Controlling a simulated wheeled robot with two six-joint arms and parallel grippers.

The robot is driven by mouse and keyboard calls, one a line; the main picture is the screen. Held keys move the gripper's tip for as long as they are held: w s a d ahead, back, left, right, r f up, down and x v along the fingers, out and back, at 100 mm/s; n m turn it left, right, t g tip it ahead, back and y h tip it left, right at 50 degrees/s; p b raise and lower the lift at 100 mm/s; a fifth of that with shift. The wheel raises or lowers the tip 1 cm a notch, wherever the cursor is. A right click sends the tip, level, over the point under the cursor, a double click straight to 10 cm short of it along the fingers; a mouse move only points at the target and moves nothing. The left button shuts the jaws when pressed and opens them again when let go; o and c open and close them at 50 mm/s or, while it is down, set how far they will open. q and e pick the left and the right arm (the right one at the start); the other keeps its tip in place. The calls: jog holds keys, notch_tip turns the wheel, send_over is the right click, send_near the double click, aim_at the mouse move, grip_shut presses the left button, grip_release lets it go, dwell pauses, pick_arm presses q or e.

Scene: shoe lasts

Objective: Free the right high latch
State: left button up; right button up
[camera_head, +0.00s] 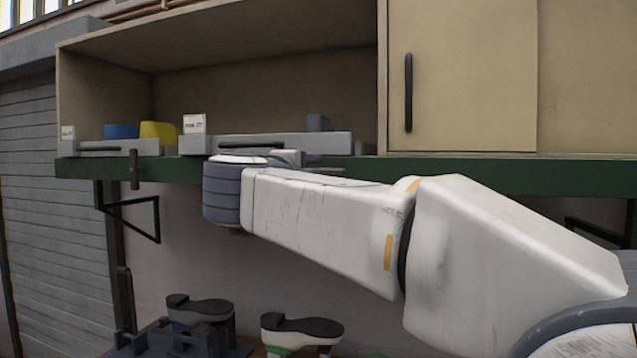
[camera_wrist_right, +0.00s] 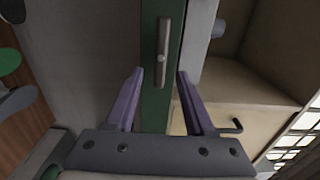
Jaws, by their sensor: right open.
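The latch (camera_wrist_right: 163,45) is a slim brown-grey bar with a round pivot on the green rail (camera_wrist_right: 151,110); it shows in the right wrist view, ahead of my right gripper (camera_wrist_right: 160,75). Its bar lies along the rail's length. In the head view my right arm covers part of the green rail (camera_head: 460,172), and the gripper is largely hidden behind the wrist. My left gripper is not in view.
Another latch (camera_head: 134,168) hangs upright across the rail at left. Trays (camera_head: 285,145) and (camera_head: 100,147) sit on the shelf above. A sliding door (camera_head: 465,75) closes the right side. Shoe lasts (camera_head: 301,328) stand below.

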jog(key=b+v, duration=0.1)
jog(key=v, duration=0.4)
dwell(0.3)
